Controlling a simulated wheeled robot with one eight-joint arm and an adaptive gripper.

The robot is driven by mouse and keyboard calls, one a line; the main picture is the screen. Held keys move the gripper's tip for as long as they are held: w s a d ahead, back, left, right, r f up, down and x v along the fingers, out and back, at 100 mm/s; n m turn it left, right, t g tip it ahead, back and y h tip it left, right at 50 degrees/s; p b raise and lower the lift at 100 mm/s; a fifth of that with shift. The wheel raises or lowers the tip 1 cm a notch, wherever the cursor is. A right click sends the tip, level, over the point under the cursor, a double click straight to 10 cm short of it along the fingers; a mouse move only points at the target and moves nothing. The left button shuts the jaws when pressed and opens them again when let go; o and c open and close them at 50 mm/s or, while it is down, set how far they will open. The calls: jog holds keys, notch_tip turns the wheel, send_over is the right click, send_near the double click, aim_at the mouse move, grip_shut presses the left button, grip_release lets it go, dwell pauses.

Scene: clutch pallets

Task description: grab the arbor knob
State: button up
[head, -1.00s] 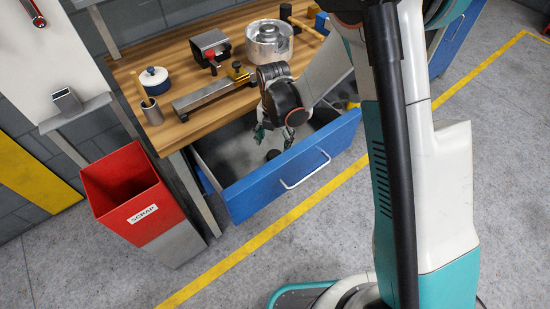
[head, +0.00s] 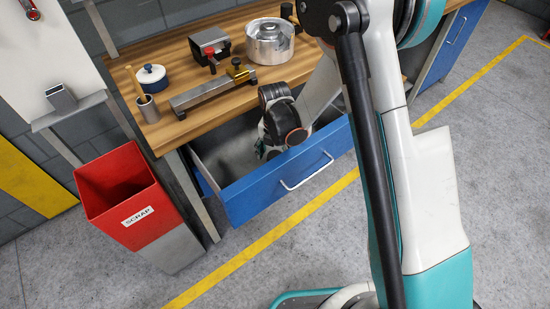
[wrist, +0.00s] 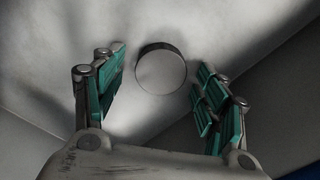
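A round, flat-topped grey piece, which I take to be the arbor knob (wrist: 161,70), shows in the wrist view on the pale drawer floor. It lies between and a little beyond the fingertips of my gripper (wrist: 160,80). The two teal-padded fingers stand wide apart, one on each side of it, with nothing held. In the head view my gripper (head: 268,150) is down inside the open blue drawer (head: 265,190), and the knob is hidden there. I cannot tell the exact gap between fingers and knob.
The drawer's front panel and side walls surround my gripper closely. The wooden bench top (head: 185,130) above holds a metal bar fixture (head: 213,92), a silver pot-like housing (head: 269,42), a blue jar (head: 152,78) and a cup (head: 148,108). A red scrap bin (head: 125,195) stands left.

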jog(key=c, duration=0.9)
jog(key=shift+r, duration=0.1)
